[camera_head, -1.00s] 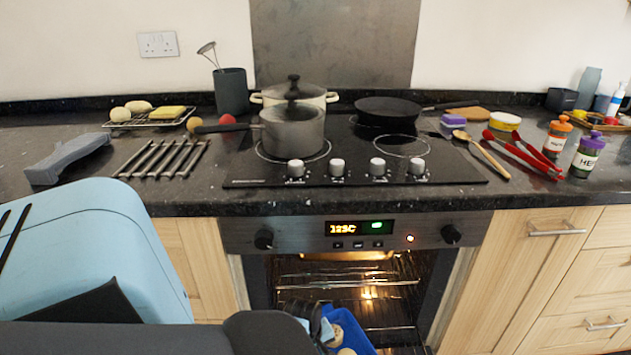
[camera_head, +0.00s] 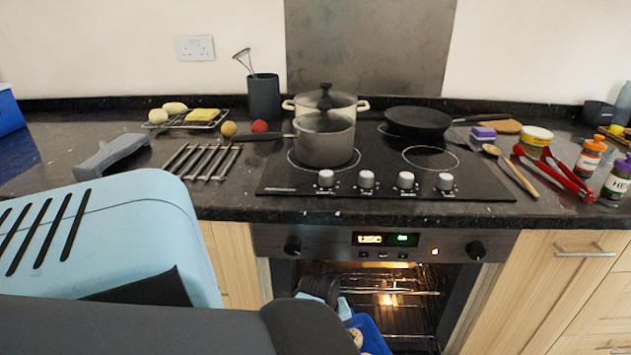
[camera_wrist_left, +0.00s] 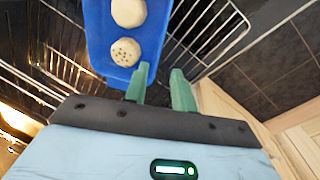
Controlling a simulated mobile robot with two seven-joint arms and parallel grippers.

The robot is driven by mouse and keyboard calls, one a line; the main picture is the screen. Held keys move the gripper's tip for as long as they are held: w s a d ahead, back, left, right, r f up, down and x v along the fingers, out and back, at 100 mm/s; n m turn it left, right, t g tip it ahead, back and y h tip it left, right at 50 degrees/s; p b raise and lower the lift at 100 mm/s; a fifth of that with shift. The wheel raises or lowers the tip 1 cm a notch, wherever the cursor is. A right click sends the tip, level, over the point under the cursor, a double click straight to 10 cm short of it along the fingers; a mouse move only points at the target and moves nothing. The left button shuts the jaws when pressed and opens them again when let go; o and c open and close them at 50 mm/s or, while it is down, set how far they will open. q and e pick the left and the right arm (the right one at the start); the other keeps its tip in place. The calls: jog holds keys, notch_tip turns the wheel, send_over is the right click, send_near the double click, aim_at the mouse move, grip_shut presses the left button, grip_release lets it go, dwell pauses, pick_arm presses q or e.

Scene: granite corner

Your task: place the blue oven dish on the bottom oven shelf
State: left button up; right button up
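The blue oven dish (camera_wrist_left: 97,35) holds round bun-like pieces, two of them visible in the left wrist view. It lies over or beside wire oven racks; I cannot tell whether it rests on one. In the head view the dish (camera_head: 373,338) shows only partly, low at the oven opening, behind my arm. My left gripper (camera_wrist_left: 160,70) has its two green fingers apart at the dish's near right corner. The left finger overlaps the dish's edge, the right one is outside it, with a gap between. The oven (camera_head: 385,241) is open and lit. My right gripper is out of view.
A wire rack (camera_head: 400,291) crosses the oven cavity above the dish. The hob above bears a grey saucepan (camera_head: 325,143), a cream pot (camera_head: 345,103) and a black frying pan (camera_head: 418,122). Wooden cabinet fronts (camera_head: 545,285) flank the oven.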

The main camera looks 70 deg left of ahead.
pick_arm(q)
jog(key=s+d+f+m+t+y, duration=0.25)
jog(key=s+d+f+m, duration=0.35)
jog(key=s+m, duration=0.4)
jog(key=s+d+r+m+t+h, duration=0.1)
jog(key=s+d+r+m+h, duration=0.1)
jog(key=s+d+m, duration=0.2)
jog(key=s+d+r+m+t+h, duration=0.1)
jog(key=s+d+m, duration=0.3)
jog(key=s+d, duration=0.7)
jog(key=d+h, duration=0.1)
jog(key=d, duration=0.3)
jog(key=shift+s+d+r+m, duration=0.15)
jog(key=shift+d+r+m, duration=0.1)
jog(key=shift+r+m, duration=0.15)
jog(key=shift+f, duration=0.1)
